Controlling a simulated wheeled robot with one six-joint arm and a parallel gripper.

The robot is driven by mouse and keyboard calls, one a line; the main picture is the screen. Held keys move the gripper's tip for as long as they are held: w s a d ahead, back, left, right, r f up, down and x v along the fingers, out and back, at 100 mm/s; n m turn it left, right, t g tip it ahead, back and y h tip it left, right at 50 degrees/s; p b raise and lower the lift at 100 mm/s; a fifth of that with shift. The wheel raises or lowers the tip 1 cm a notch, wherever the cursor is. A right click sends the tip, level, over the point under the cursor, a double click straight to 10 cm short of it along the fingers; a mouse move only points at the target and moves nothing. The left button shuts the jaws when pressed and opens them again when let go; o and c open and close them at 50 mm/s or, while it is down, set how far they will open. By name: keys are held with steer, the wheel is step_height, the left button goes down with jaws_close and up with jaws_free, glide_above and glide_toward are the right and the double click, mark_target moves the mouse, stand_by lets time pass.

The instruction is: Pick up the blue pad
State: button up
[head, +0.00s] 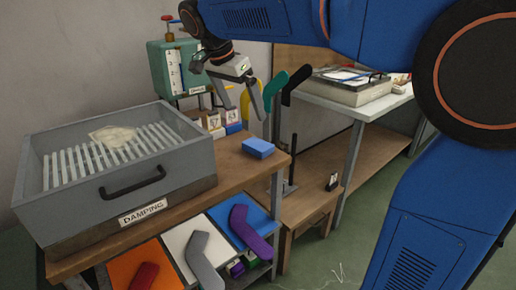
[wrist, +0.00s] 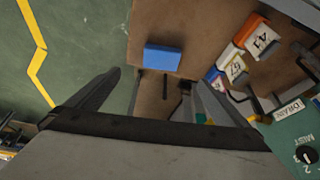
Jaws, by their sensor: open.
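The blue pad (head: 259,148) is a small flat block lying on the wooden bench top, right of the damping box and close to the bench's right edge. In the wrist view the blue pad (wrist: 162,58) lies beyond the fingertips, a little left of the middle between them. My gripper (head: 244,108) is open and empty. It hangs above and behind the pad in the head view, apart from it. The wrist view shows both fingers of my gripper (wrist: 155,75) spread wide. Nothing hides the pad.
The grey damping box (head: 160,199) with slats and a black handle fills the bench's left. Numbered blocks (head: 212,121) and a green tank (head: 168,75) stand behind the pad. Black and green sock boards (head: 290,88) rise at its right. Coloured trays with sock shapes sit below.

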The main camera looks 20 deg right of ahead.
glide_above(257, 144)
steer(key=s+a, duration=0.2)
step_height(257, 144, down, 10)
steer(key=shift+f, duration=0.2)
steer(key=shift+w+x, duration=0.15)
steer(key=shift+x, duration=1.15)
steer(key=shift+w+x, duration=0.15)
steer(key=shift+x, duration=1.15)
steer(key=c, duration=1.1)
